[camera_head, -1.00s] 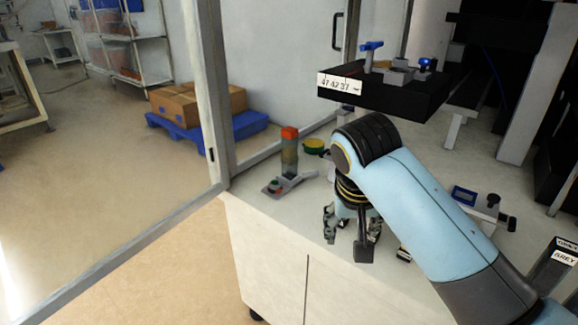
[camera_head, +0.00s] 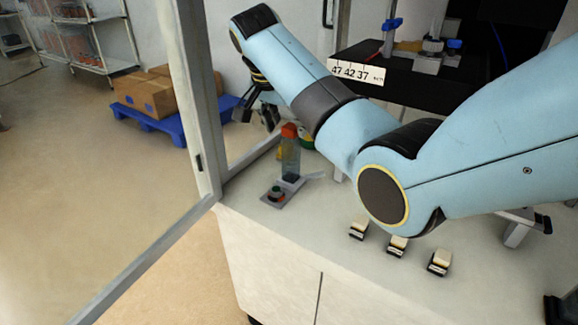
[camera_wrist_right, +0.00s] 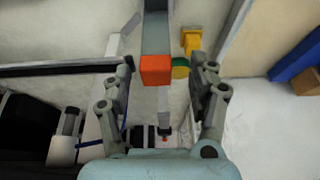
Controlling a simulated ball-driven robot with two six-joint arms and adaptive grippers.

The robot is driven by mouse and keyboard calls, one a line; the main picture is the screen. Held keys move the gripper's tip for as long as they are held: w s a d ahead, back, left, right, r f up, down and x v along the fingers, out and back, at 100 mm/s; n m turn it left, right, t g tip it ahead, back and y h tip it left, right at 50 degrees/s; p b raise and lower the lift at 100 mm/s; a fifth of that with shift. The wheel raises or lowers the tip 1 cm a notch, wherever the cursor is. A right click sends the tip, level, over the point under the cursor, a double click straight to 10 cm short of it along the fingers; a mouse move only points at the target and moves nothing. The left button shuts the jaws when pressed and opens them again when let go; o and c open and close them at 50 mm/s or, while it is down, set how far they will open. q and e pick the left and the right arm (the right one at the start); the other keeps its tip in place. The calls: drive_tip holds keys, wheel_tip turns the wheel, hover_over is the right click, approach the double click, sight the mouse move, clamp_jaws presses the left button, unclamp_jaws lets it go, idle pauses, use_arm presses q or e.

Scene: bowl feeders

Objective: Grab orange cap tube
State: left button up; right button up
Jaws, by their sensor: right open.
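The orange cap tube (camera_head: 290,150) stands upright on the white counter, a clear tube with an orange top. My right gripper (camera_head: 256,112) is open and empty, hanging above and to the left of the tube's cap in the head view, apart from it. In the right wrist view the orange cap (camera_wrist_right: 156,71) shows between the two open fingers of my right gripper (camera_wrist_right: 163,68); how far beyond the fingertips it lies is hard to tell. My left gripper is not in view.
A green round piece (camera_wrist_right: 181,68) and a yellow piece (camera_wrist_right: 192,40) are close beside the orange cap. A small grey switch box (camera_head: 276,196) sits before the tube. Small blocks (camera_head: 397,246) stand at the counter's front. A glass-panel frame post (camera_head: 196,120) rises at left.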

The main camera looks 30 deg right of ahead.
sight(295, 139)
drive_tip(key=shift+w+d+f, duration=0.1)
drive_tip(key=shift+d+f, duration=0.05)
drive_tip(key=shift+f, duration=0.25)
drive_tip(key=x, duration=0.4)
drive_tip(key=shift+d+f+b, duration=0.15)
drive_tip(key=shift+d+b, duration=0.25)
drive_tip(key=shift+d, duration=0.05)
drive_tip(key=shift+d+f, duration=0.1)
drive_tip(key=shift+f, duration=0.15)
drive_tip(key=shift+c, duration=1.3)
drive_tip(key=c, duration=0.7)
drive_tip(key=shift+c, duration=1.1)
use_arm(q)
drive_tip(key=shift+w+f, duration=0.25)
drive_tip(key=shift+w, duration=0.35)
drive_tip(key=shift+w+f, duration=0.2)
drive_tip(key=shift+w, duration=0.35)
use_arm(e)
clamp_jaws()
